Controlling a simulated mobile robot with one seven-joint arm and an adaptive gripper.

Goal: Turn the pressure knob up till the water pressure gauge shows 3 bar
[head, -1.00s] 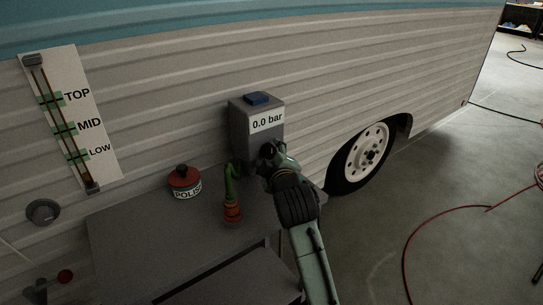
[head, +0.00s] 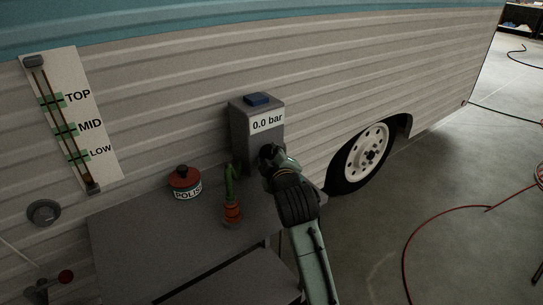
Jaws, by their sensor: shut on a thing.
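The water pressure gauge (head: 267,121) is a white display on the front of a grey box (head: 241,122) and reads 0.0 bar. The box stands against the camper wall and has a blue block on its top. My gripper (head: 268,154) is at the lower front of the box, just below the display. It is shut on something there. The pressure knob is not visible; my gripper and wrist cover that part of the box.
A grey bench (head: 130,234) holds a red-lidded polish tin (head: 186,184) and an orange pot with a green stem (head: 232,209), close left of my arm. A level board (head: 70,120) hangs at left. A wheel (head: 362,157) is at right, with open floor beyond.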

